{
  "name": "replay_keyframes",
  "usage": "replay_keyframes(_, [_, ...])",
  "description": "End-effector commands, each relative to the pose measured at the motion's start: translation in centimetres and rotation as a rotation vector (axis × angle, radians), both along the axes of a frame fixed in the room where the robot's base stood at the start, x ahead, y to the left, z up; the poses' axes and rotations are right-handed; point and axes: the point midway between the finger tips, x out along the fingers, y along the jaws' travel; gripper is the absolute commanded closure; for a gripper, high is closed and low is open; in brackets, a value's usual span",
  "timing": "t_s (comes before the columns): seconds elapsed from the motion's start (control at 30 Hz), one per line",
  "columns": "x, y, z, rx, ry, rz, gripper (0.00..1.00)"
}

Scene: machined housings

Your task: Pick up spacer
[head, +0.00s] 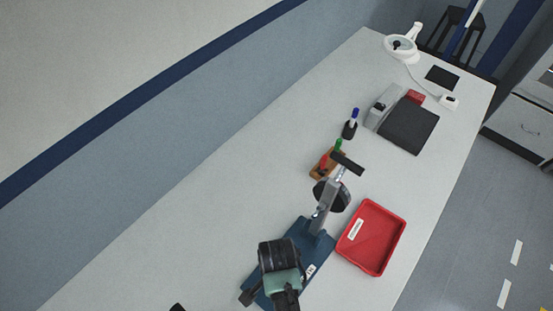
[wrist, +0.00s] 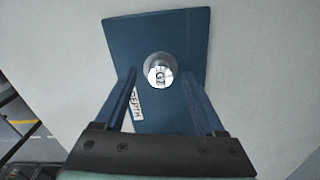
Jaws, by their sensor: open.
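A small round silver-grey piece, which looks like the spacer (wrist: 160,75), stands on a blue plate (wrist: 180,30) in the wrist view, its bright top bearing a dark mark. My gripper (wrist: 159,78) is open, one finger on each side of this piece. A gap shows between each finger and the piece, and nothing is held. I cannot tell the height between the fingertips and the plate. In the head view the blue plate (head: 318,248) lies at the front of the bench, and my dark wrist covers part of it; the spacer is hidden there.
A metal stand (head: 322,215) with a black round part rises close beside my wrist. A red tray (head: 372,237) lies right of it. Behind are a wooden block (head: 323,166) with coloured handles, a pen holder (head: 350,130) and a dark mat (head: 410,126). The bench's left side is clear.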

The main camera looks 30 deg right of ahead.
Motion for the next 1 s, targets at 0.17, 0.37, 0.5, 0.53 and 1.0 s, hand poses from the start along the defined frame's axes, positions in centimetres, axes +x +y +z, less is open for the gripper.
replay_keyframes(0.17, [0.0, 0.0, 0.0, 0.000, 0.000, 0.000, 0.48])
replay_keyframes(0.37, [0.0, 0.0, 0.1, 0.000, 0.000, 0.000, 0.84])
replay_keyframes(0.5, [0.0, 0.0, 0.0, 0.000, 0.000, 0.000, 1.00])
replay_keyframes(0.53, [0.0, 0.0, 0.1, 0.000, 0.000, 0.000, 1.00])
replay_keyframes(1.0, [0.1, 0.0, 2.4, -0.001, -0.004, 0.001, 1.00])
